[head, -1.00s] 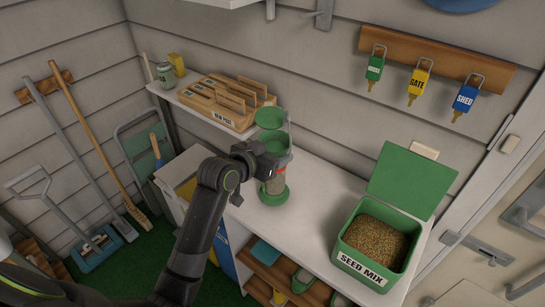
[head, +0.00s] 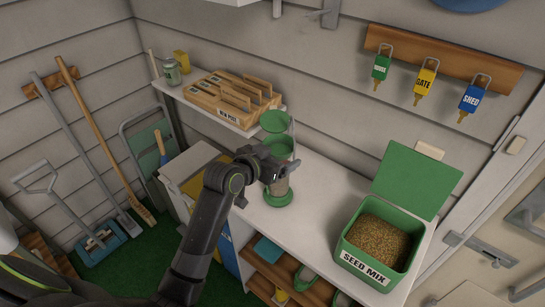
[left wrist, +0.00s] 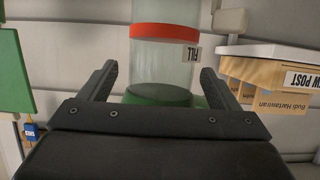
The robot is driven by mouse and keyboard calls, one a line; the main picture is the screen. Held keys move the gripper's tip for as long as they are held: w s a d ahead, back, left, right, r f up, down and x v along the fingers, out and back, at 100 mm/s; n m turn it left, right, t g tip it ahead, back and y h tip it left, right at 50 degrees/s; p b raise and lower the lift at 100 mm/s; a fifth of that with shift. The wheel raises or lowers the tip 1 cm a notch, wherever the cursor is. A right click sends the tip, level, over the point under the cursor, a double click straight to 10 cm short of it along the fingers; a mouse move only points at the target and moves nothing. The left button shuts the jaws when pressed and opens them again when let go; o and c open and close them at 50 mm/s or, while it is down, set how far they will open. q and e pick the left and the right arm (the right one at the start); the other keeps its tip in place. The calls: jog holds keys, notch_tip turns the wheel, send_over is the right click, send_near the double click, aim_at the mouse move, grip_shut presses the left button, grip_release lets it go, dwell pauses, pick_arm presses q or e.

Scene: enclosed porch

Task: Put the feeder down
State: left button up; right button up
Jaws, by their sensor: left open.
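The feeder (head: 281,187) stands upright on the white counter on its round green base. It has a clear tube and a green top with its lid (head: 274,121) raised. My left gripper (head: 277,166) is at the upper part of the tube, hiding some of it in the head view. In the left wrist view, which is upside down, the tube (left wrist: 165,65) with its red band and FILL label appears ahead between the two spread fingers (left wrist: 158,85). The gripper is open. My right gripper is in neither view.
A seed mix box (head: 350,262) with its lid open stands on the counter (head: 322,190) to the right. A wooden post tray (head: 212,108) sits on the raised shelf behind left. Key tags hang on the wall. The counter between feeder and box is clear.

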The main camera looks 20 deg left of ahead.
pick_arm(q)
jog(key=shift+s+a+r, duration=0.2)
jog(key=shift+s+r, duration=0.1)
jog(key=shift+s, duration=0.2)
jog(key=b+v, duration=0.1)
jog(key=v, duration=1)
jog(key=shift+w, duration=0.1)
